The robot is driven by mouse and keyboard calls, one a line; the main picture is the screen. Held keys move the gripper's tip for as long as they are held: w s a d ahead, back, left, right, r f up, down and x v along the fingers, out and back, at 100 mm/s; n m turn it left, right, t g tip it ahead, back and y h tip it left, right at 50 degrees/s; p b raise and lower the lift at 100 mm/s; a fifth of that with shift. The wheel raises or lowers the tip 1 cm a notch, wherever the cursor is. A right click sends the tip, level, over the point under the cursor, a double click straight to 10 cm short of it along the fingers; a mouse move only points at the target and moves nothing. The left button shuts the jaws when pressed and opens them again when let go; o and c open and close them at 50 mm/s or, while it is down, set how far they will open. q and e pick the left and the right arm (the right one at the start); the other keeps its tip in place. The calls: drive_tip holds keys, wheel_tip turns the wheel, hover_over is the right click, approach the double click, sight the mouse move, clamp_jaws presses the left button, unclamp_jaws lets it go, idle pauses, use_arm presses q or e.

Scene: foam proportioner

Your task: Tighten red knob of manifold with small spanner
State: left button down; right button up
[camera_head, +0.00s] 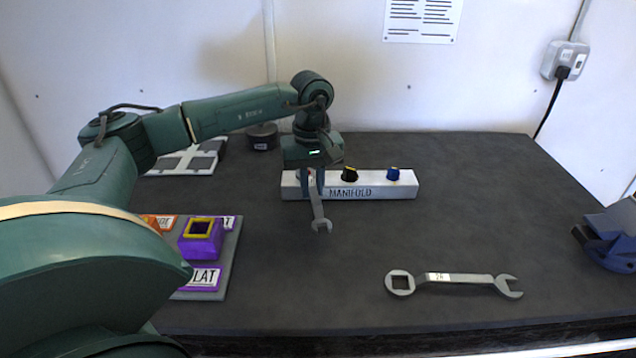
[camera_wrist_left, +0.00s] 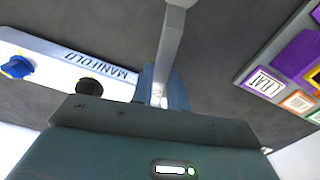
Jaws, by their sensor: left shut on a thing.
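My left gripper (camera_head: 313,188) is shut on the small grey spanner (camera_head: 319,212) at the left end of the white manifold (camera_head: 400,188). The spanner's open end points toward the front of the table. Its shaft also shows between the fingers in the left wrist view (camera_wrist_left: 169,45). The manifold carries a black knob (camera_head: 349,174) and a blue knob (camera_head: 393,174).
A larger spanner (camera_head: 455,279) lies at the front right of the dark table. A grey board (camera_head: 232,250) with purple and orange labelled pieces is at the left. A dark round container (camera_head: 261,137) stands at the back. The middle right of the table is clear.

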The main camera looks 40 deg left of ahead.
use_arm(q)
drive_tip(key=shift+s+a+m, duration=0.55)
drive_tip(key=shift+m, duration=0.55)
drive_tip(key=a+m, duration=0.1)
drive_tip(key=s+m, duration=0.1)
drive_tip(key=shift+a+m+b, duration=0.3)
drive_tip(key=shift+a+m, duration=0.05)
drive_tip(key=shift+m, duration=0.05)
drive_tip(key=shift+s+a+m, duration=0.35)
drive_tip(key=shift+a+m, duration=0.35)
drive_tip(key=shift+m, duration=0.3)
drive_tip(key=shift+s+a+m, duration=0.1)
drive_tip(key=shift+a+m, duration=0.65)
drive_tip(key=shift+m, duration=0.35)
drive_tip(key=shift+d+r, duration=0.1)
